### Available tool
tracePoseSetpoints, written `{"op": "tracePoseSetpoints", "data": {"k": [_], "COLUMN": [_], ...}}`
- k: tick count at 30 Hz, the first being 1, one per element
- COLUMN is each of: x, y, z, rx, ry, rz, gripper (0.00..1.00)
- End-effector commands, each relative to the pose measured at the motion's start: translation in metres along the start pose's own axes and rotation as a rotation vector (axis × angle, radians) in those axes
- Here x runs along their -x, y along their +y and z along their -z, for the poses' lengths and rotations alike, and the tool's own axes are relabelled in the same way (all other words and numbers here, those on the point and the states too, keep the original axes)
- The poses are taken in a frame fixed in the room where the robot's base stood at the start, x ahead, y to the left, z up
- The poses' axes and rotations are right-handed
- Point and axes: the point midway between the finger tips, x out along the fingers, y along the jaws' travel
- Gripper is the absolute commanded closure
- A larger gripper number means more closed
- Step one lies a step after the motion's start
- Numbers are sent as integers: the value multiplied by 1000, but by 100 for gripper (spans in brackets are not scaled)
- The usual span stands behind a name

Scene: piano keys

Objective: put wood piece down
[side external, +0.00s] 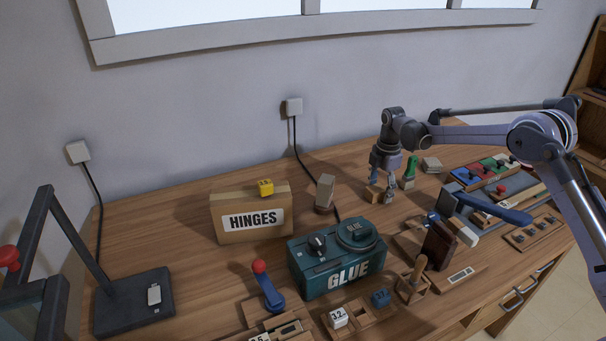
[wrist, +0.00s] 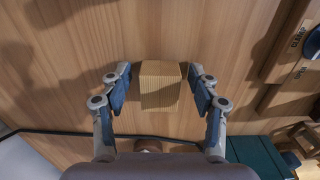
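My gripper (side external: 383,186) points down at the back of the workbench, right of the middle in the side view. In the wrist view, a light wood piece (wrist: 160,88), a small block, is between the two fingers of my gripper (wrist: 160,72). The fingers are apart, with a narrow gap showing on each side of the block. The wood piece (side external: 372,194) also shows low by the fingers in the side view, seemingly on the bench top. Its underside is hidden.
A green glue box (side external: 312,276) and a cardboard hinges box (side external: 250,214) stand to the left. A small block (side external: 325,190) stands upright nearer by. A green-handled tool (side external: 411,168) is just right of my gripper. Bare bench (side external: 180,225) lies at the left.

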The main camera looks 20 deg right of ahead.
Motion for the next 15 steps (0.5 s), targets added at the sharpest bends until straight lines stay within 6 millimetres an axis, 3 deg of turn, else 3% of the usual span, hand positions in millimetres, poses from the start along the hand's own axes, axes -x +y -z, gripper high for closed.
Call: {"op": "tracePoseSetpoints", "data": {"k": [8, 15], "x": [9, 50], "y": [0, 0], "z": [0, 0], "rx": [0, 0], "ry": [0, 0], "rz": [0, 0], "gripper": [39, 39]}}
